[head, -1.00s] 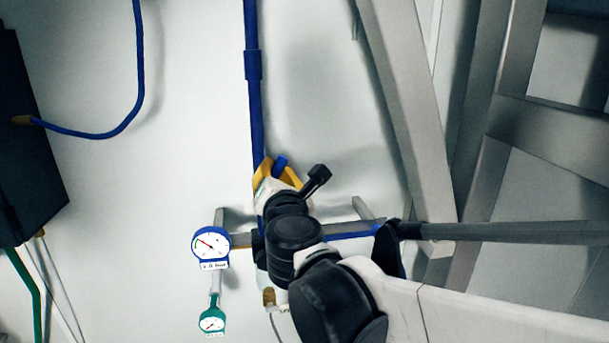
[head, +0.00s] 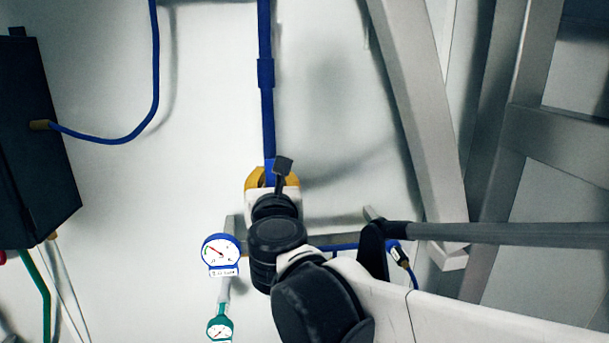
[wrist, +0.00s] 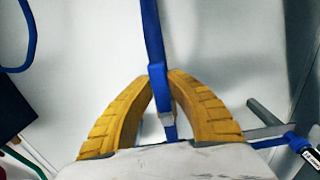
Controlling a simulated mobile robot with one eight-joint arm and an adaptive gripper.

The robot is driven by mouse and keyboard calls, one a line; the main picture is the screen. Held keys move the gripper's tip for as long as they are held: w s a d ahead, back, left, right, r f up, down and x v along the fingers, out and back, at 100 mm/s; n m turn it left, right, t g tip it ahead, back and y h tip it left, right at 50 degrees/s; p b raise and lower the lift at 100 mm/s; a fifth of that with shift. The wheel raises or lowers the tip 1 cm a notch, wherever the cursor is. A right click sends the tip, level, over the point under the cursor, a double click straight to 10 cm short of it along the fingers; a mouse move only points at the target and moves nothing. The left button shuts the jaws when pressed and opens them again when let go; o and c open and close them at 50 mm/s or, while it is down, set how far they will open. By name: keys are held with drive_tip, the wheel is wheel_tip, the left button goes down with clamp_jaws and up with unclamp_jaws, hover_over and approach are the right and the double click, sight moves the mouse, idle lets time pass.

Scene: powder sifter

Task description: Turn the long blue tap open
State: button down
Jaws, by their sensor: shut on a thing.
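The long blue tap (wrist: 158,77) is between the two yellow fingertips of my gripper (wrist: 160,76), in the middle of the wrist view. My gripper is shut on it. The tap lines up roughly with the vertical blue pipe (wrist: 153,35) above it. In the head view the yellow fingers of my gripper (head: 271,172) close around the blue part at the pipe's lower end (head: 267,120). My wrist and arm hide most of the tap's body and fittings there.
A blue-rimmed gauge (head: 221,254) and a green gauge (head: 220,328) hang left of my arm. A dark box (head: 35,140) with a blue hose (head: 155,80) is at far left. Grey metal beams (head: 425,110) stand to the right. The wall between box and pipe is clear.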

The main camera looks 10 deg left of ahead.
idle(0.3)
drive_tip(key=c, duration=1.3)
unclamp_jaws()
drive_tip(key=shift+w, duration=0.1)
drive_tip(key=v, duration=1.2)
